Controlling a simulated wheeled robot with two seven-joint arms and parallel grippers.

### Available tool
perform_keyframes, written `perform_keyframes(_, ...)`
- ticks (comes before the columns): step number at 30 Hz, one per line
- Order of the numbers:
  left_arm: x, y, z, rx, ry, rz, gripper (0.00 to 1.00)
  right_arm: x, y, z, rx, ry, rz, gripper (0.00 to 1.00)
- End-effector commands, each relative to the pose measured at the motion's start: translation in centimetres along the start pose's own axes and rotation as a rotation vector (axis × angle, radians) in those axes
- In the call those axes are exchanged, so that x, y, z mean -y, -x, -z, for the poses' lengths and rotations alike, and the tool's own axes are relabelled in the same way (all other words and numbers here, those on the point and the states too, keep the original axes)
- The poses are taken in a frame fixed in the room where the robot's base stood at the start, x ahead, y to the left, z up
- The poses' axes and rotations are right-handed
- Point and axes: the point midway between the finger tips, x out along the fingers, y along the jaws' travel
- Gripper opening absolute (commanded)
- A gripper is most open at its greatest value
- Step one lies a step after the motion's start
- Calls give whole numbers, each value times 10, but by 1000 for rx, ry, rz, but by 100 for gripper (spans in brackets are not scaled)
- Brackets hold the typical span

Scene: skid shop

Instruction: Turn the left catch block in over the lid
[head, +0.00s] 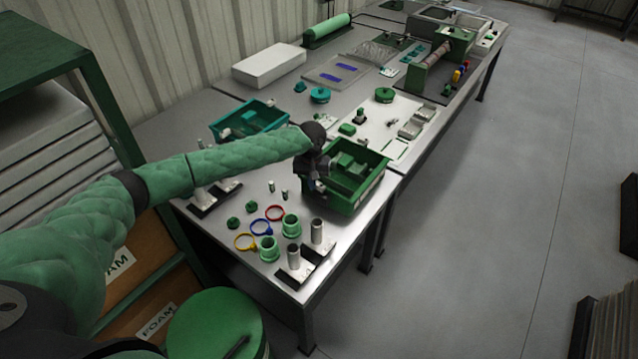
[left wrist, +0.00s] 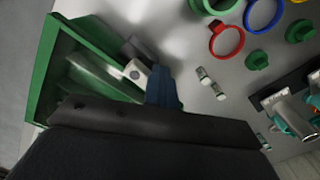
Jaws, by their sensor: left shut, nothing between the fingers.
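My left gripper (head: 312,183) is over the bench at the left side of an open green bin (head: 352,172). Its blue-grey fingers (left wrist: 162,88) are shut and hold nothing. In the left wrist view, the green bin (left wrist: 48,75) lies left of the fingers. A small pale block with a round dark mark (left wrist: 135,73) shows close beside the fingertips; I cannot tell whether they touch. I cannot clearly make out the lid or the left catch block, and my arm hides part of the bin's near area. My right gripper is not in view.
A teal bin (head: 250,121) stands behind my arm. Red (head: 275,213), blue (head: 261,227) and yellow (head: 245,242) rings, green flanged cups (head: 269,249) and metal posts (head: 294,257) stand at the near end. A green drum (head: 215,325) is below.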

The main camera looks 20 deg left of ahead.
Motion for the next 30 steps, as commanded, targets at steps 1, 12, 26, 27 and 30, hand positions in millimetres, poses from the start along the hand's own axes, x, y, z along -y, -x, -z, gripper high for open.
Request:
perform_keyframes(1, -1, 0, 0, -1, -1, -1, 0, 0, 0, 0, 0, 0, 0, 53)
perform_keyframes(12, -2, 1, 1, -1, -1, -2, 0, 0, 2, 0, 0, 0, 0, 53)
perform_keyframes(26, -4, 0, 7, -1, -2, -1, 0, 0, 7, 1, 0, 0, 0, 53)
perform_keyframes(27, -4, 0, 7, -1, -2, -1, 0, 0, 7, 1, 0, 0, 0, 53)
perform_keyframes(30, -4, 0, 7, -1, -2, -2, 0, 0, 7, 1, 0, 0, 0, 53)
